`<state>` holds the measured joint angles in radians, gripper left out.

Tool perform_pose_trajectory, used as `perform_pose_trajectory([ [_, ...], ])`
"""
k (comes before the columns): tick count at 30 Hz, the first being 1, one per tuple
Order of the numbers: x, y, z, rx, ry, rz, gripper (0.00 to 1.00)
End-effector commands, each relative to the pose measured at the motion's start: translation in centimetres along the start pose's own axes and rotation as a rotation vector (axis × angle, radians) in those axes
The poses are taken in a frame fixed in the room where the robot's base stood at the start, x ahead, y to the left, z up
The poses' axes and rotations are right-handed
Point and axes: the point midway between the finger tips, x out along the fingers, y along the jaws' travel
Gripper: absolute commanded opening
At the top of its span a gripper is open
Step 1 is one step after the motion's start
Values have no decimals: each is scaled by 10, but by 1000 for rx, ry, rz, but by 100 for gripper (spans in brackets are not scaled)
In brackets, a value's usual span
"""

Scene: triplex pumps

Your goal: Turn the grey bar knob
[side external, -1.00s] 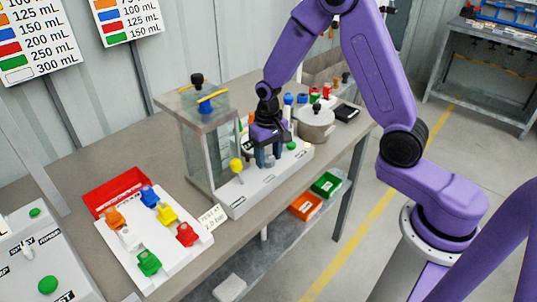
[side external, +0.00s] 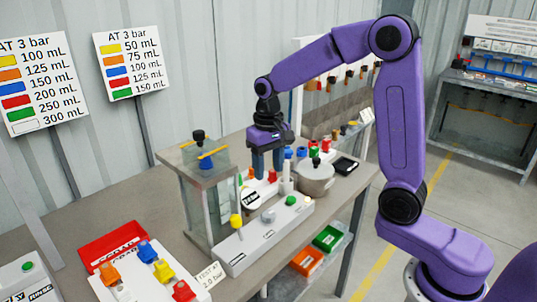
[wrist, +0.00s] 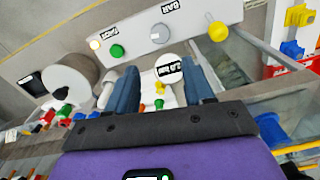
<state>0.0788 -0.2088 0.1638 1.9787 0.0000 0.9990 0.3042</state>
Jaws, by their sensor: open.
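The grey bar knob (side external: 268,215) sits on the sloped top of the light grey control panel (side external: 245,250), between a yellow ball lever (side external: 236,221) and a green button (side external: 291,200). In the wrist view the knob (wrist: 159,33) is fully visible near the BAR label, beyond the fingertips. My gripper (side external: 268,175) points down with its fingers apart, raised above and behind the panel, clear of the knob.
A clear tank (side external: 208,195) with a black-knobbed lid stands left of my gripper. A grey pot (side external: 315,178) and a white post (side external: 287,180) stand close on the right. Coloured valves and a red tray (side external: 112,248) lie at front left.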

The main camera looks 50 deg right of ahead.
Motion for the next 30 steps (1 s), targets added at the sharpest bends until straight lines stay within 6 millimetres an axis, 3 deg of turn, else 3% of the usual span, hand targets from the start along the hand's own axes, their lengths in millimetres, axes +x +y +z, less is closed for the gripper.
perform_pose_trajectory([
  [7, -28, 0, 0, 1, 2, -1, 52],
  [22, -31, -2, 2, -14, 0, 0, 52],
  [30, -28, -18, 37, -200, 4, -2, 52],
])
